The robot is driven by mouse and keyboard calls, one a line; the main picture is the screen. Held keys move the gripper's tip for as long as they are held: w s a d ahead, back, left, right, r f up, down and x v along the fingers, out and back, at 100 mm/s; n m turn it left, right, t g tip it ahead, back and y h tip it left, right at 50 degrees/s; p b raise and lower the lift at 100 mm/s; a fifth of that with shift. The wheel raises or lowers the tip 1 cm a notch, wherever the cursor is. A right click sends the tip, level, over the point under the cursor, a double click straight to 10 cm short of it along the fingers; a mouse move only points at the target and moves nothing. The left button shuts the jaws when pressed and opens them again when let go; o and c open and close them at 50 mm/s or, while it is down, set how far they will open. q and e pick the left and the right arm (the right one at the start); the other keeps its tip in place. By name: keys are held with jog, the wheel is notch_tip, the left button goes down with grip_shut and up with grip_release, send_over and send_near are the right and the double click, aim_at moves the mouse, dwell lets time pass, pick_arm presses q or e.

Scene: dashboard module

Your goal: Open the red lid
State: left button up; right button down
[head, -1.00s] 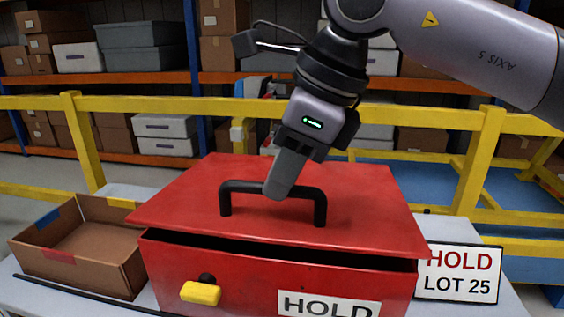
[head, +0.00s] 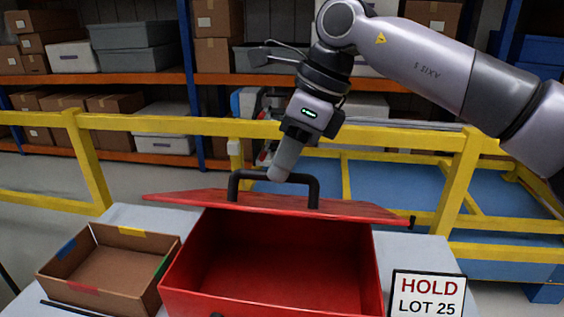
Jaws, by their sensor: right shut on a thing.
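The red lid (head: 345,208) is raised well above the red box (head: 272,297) and tilted, its rear edge towards the back of the box. The empty-looking red inside of the box shows below it. A black bar handle (head: 313,192) stands on the lid. My right gripper (head: 278,175) is shut on the handle's crossbar, near its middle. My left gripper is not in view.
An open cardboard tray (head: 105,292) stands on the grey table (head: 405,258) left of the box. A "HOLD LOT 25" sign (head: 428,293) stands at the right front. A yellow railing (head: 390,140) and loaded shelves lie behind.

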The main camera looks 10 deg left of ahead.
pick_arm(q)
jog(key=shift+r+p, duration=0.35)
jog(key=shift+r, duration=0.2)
